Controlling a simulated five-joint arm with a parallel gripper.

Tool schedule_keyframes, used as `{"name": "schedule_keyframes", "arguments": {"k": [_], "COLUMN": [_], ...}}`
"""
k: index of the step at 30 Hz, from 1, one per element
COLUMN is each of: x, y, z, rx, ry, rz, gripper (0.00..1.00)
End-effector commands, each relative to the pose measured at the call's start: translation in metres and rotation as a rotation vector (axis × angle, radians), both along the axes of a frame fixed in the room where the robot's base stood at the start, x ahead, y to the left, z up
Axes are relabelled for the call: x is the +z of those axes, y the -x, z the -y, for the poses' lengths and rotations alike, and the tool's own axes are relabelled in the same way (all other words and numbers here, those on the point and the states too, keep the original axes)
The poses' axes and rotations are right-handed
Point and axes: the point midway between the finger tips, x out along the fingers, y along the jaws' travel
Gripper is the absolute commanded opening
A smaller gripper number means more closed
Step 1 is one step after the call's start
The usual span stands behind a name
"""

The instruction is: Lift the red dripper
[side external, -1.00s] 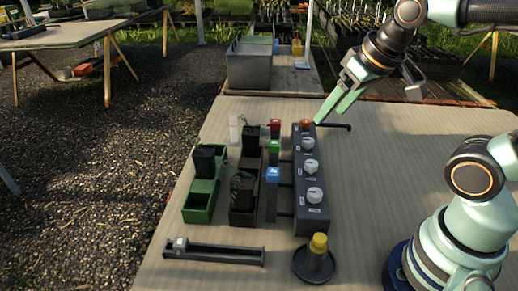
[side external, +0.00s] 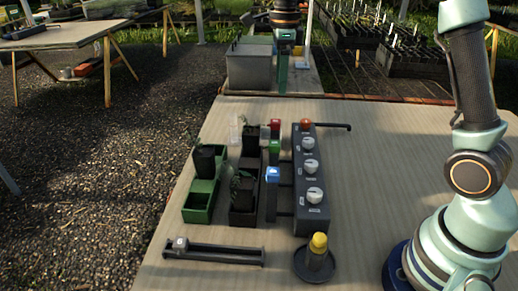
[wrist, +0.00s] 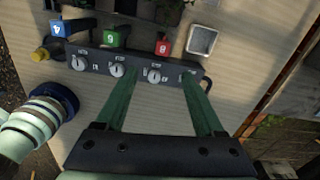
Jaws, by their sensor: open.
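The red dripper (side external: 275,124) is a small red block at the far end of a row, beside the dark manifold box with white knobs (side external: 310,190). In the wrist view the red dripper (wrist: 162,47) bears a white mark and sits just past the box (wrist: 135,68). My gripper (side external: 283,86) is beyond the red dripper, above the table's far edge, with its fingers pointing down. In the wrist view my gripper (wrist: 159,76) is open and empty, its fingers overlapping the box in the picture. It is apart from the red dripper.
A green dripper (side external: 274,147) and a blue dripper (side external: 272,174) stand nearer in the row. Potted plants sit in green (side external: 198,214) and brown trays to the left.

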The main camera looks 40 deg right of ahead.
Motion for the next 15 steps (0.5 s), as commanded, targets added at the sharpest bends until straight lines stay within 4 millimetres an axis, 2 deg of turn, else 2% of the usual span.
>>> {"name": "schedule_keyframes", "arguments": {"k": [3, 7, 15], "x": [-0.007, -0.017, -0.061], "y": [-0.007, -0.008, -0.008], "z": [0.002, 0.002, 0.001], "rx": [-0.094, -0.122, -0.12], "ry": [-0.003, -0.003, -0.003], "rz": [-0.02, -0.028, -0.026], "gripper": [0.7, 0.7, 0.7]}}
